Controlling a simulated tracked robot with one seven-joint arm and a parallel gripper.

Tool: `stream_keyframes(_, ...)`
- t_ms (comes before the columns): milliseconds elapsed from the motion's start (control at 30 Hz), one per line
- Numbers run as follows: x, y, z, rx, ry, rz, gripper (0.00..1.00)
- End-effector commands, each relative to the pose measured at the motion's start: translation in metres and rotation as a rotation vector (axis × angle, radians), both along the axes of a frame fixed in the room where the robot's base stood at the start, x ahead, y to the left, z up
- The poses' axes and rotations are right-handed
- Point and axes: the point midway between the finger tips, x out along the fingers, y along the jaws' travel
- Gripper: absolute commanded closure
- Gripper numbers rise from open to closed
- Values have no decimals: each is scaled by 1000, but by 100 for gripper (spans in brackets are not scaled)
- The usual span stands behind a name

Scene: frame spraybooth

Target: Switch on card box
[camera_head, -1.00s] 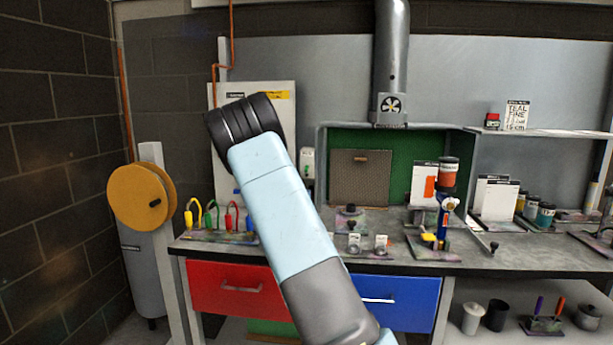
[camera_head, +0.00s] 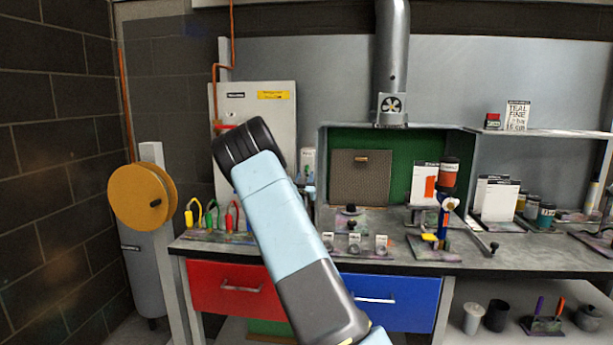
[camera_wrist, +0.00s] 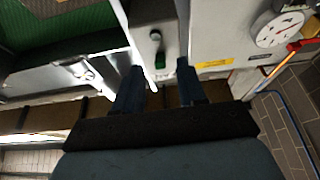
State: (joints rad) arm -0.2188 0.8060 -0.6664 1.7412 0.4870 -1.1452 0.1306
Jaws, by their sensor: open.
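A small pale switch box (camera_head: 307,160) is on the back wall, between the white cabinet and the green booth. Its lettering is too small to read, so I cannot confirm it is the card box. In the wrist view the box (camera_wrist: 152,40) shows a dark round knob (camera_wrist: 155,35) and a green button (camera_wrist: 160,61). My gripper (camera_wrist: 160,84) is open and empty. Its two dark fingers point at the box, and the green button appears between them, apart from both fingertips. In the head view my arm hides most of the gripper.
The white cabinet (camera_head: 270,110) with a yellow label stands beside the box; its dial (camera_wrist: 278,30) and red handle (camera_wrist: 305,44) show in the wrist view. The green booth (camera_head: 404,150) is on the other side. Below is a cluttered bench (camera_head: 290,250) with colored clips and small holders.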

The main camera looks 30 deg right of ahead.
Motion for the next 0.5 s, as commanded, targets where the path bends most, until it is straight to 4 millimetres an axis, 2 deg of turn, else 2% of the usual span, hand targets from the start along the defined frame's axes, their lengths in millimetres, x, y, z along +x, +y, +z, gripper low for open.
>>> stream_keyframes(200, 16, -11, 8, -1, 0, 0, 60)
stream_keyframes(500, 19, -14, 10, 0, 0, 0, 60)
